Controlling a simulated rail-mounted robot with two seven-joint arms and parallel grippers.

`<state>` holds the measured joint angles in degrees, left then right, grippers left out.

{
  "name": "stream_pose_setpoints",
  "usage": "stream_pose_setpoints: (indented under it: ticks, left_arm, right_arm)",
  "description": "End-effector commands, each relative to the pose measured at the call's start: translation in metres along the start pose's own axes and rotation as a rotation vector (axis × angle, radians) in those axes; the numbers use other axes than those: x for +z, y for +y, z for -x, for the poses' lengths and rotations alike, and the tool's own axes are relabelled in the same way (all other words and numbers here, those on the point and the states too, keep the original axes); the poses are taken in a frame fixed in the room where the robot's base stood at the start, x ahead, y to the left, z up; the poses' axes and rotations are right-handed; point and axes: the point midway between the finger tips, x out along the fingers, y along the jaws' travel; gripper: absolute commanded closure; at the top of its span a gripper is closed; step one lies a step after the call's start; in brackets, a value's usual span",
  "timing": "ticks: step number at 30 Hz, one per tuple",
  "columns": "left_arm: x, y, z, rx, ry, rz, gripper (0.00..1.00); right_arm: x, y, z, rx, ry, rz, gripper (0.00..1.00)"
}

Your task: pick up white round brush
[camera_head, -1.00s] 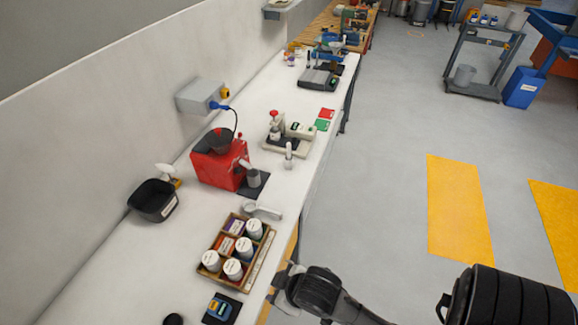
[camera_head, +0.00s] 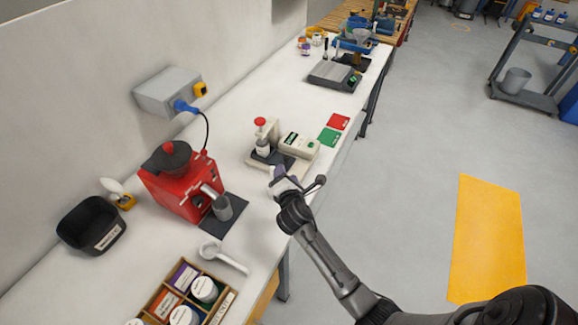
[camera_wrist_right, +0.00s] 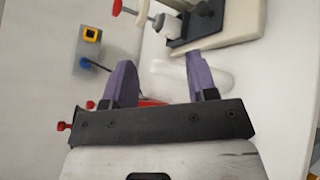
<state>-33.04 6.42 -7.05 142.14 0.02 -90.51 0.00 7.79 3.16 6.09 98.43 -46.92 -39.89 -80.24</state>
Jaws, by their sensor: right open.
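My right gripper (camera_head: 283,182) is over the bench's front edge, just in front of the press stand, and its purple fingers also show in the wrist view (camera_wrist_right: 160,68). It is open, with nothing held between the fingers. A pale, rounded white object (camera_wrist_right: 216,78), which looks like the white round brush, is on the bench beyond the fingers, partly covered by the right-hand one in that view. In the head view my gripper hides it. My left gripper is not in view.
The press stand (camera_head: 268,160) with its red knob is close behind my gripper. A red grinder (camera_head: 178,187) with a metal cup stands to the left. Green and red cards lie beyond.

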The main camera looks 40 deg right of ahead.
Motion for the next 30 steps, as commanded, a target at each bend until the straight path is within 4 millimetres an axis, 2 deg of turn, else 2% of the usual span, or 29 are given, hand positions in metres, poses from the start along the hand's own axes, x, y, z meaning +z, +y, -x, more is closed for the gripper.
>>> stream_pose_setpoints:
  ticks: [3,6,12,16,19,30]
  left_arm:
    - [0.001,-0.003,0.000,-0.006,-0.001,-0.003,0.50]
    - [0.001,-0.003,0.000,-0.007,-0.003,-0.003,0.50]
    - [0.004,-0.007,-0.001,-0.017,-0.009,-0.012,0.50]
    - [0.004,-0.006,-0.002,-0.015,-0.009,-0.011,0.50]
    - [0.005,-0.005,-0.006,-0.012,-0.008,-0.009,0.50]
    - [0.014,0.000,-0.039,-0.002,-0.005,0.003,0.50]
  right_arm:
    - [-0.001,0.016,0.000,0.110,-0.024,0.326,0.47]
    - [-0.002,0.028,0.002,0.179,-0.051,0.542,0.47]
    - [-0.003,0.037,0.004,0.233,-0.088,0.811,0.47]
    - [-0.004,0.036,0.004,0.231,-0.097,0.893,0.47]
    - [-0.011,0.027,0.002,0.228,-0.099,0.917,0.47]
    - [-0.053,-0.026,-0.011,0.226,-0.098,0.917,0.47]
